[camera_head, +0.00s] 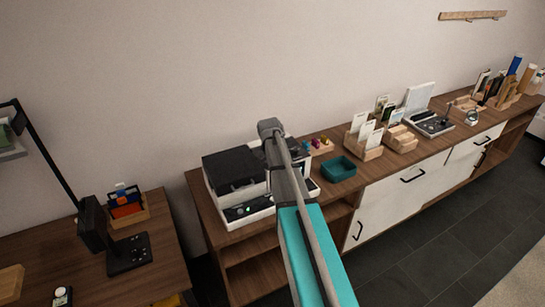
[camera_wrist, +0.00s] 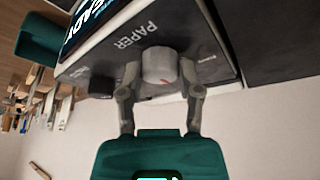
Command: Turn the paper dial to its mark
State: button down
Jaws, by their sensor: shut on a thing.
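The paper dial (camera_wrist: 158,63) is a pale grey round knob with a small red line on its face, below the "PAPER" lettering in the wrist view. It sits on the dark front panel of the printer (camera_wrist: 205,55). My gripper (camera_wrist: 161,70) has one finger on each side of the dial and is shut on it. The printer (camera_head: 235,166) has a black top and white body in the head view, standing at the left end of the sideboard. My arm covers part of it there, and I cannot make out the dial or my fingertips. I cannot make out the target mark.
A lit screen (camera_wrist: 88,20) and a black knob (camera_wrist: 101,87) are near the dial. A teal tray (camera_head: 338,169) stands right of the printer, with small coloured items behind it. Card holders (camera_head: 364,150) stand farther right. A desk with a lamp (camera_head: 95,225) is at left.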

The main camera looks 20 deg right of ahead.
dwell(0.4)
jog(key=shift+c, duration=1.4)
grip_release()
jog(key=shift+r, duration=0.15)
